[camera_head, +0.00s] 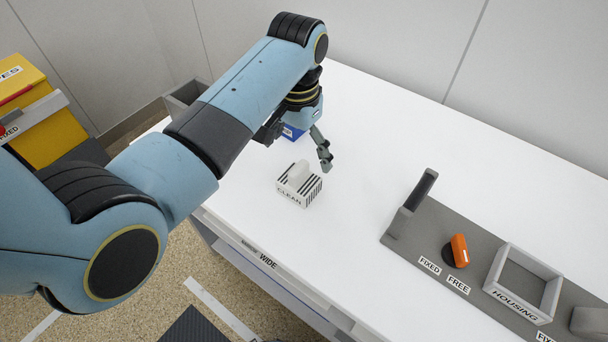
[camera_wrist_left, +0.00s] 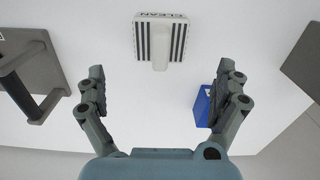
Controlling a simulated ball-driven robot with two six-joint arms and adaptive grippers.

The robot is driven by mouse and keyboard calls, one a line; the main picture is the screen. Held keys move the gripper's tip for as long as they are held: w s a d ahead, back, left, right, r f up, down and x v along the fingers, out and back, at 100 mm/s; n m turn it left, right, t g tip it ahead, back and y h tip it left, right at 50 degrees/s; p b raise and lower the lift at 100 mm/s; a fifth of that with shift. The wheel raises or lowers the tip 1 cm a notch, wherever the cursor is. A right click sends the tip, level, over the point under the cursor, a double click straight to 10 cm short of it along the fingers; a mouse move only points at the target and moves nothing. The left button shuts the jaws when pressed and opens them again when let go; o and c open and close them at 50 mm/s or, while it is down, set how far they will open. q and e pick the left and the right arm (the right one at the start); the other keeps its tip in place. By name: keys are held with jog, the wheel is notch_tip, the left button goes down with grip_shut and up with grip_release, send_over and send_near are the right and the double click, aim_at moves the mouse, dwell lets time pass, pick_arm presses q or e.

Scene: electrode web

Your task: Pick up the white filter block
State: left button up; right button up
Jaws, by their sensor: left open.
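The white filter block (camera_head: 299,187), with dark stripes, a raised ridge on top and a CLEAN label, sits on the white table. In the left wrist view the filter block (camera_wrist_left: 160,38) is at the top centre, its label towards the top edge. My left gripper (camera_head: 303,152) is above the table just behind the block in the head view, partly hidden by its own arm. In the left wrist view the left gripper (camera_wrist_left: 164,88) is open, with nothing between its fingers, and the block lies ahead of the fingertips. My right gripper is not in view.
A blue item (camera_head: 292,132) stands behind the block, partly covered by my arm. A grey bin (camera_head: 184,97) is at the back left. A grey fixture plate (camera_head: 412,228) at right carries a black handle, an orange knob (camera_head: 460,250) and a HOUSING frame (camera_head: 522,283). Table between is clear.

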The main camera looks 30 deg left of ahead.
aim_at(299, 168)
pick_arm(q)
jog(key=shift+f, duration=0.8)
jog(key=shift+w+f, duration=0.1)
jog(key=shift+f, duration=0.6)
notch_tip(299, 168, down, 5)
jog(key=shift+r, duration=0.1)
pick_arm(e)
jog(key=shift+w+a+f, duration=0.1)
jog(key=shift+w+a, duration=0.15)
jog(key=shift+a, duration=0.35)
pick_arm(q)
jog(key=c, duration=1.2)
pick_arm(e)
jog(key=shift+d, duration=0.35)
pick_arm(q)
jog(key=shift+r, duration=0.1)
